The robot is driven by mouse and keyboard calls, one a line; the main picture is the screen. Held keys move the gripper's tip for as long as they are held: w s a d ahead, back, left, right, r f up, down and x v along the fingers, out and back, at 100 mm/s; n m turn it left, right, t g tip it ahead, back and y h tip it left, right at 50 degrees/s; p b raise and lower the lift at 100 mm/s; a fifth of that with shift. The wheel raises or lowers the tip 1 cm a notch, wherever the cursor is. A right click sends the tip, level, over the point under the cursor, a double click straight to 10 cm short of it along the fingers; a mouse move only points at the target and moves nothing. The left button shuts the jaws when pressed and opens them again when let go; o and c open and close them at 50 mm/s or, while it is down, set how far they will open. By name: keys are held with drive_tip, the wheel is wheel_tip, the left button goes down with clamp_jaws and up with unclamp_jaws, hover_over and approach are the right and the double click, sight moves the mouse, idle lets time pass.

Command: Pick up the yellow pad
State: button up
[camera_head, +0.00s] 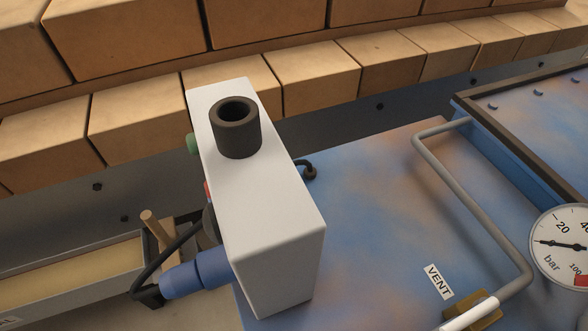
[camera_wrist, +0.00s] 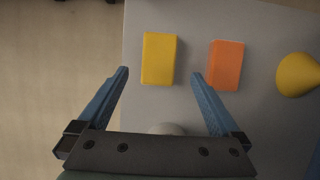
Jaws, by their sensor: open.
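The yellow pad (camera_wrist: 159,59) is a small rectangular block lying on a grey surface (camera_wrist: 200,20) in the wrist view. It sits upper centre, ahead of my fingertips. My gripper (camera_wrist: 161,75) is open, with its two blue fingers spread apart and nothing between the tips. The pad lies beyond the tips, in line with the gap between them, and appears apart from both. In the head view I see neither the pad nor my gripper.
An orange block (camera_wrist: 226,65) lies just right of the pad, near my right finger. A yellow cone-shaped thing (camera_wrist: 298,74) is farther right. A pale rounded thing (camera_wrist: 167,129) shows partly behind the gripper body.

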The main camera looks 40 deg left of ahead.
drive_tip(key=shift+b+x, duration=0.45)
drive_tip(key=shift+x, duration=0.45)
drive_tip(key=b+x, duration=0.3)
drive_tip(key=x, duration=0.2)
drive_tip(key=shift+s+f, duration=0.1)
drive_tip(key=shift+s, duration=0.05)
drive_tip(key=shift+c, duration=0.2)
drive_tip(key=c, duration=1.3)
drive_tip(key=shift+r+p, duration=0.45)
drive_tip(key=shift+r, duration=0.25)
wheel_tip(320, 180, up, 3)
drive_tip(key=shift+f+p, duration=0.1)
drive_tip(key=shift+p, duration=1.05)
drive_tip(key=s+a+p, duration=0.1)
drive_tip(key=s+a, duration=0.1)
drive_tip(key=s, duration=0.3)
drive_tip(key=s+a+p, duration=0.2)
drive_tip(key=s, duration=0.4)
drive_tip(key=s+a+p, duration=0.2)
drive_tip(key=s+a, duration=0.1)
drive_tip(key=s, duration=0.2)
drive_tip(key=shift+s+f, duration=0.3)
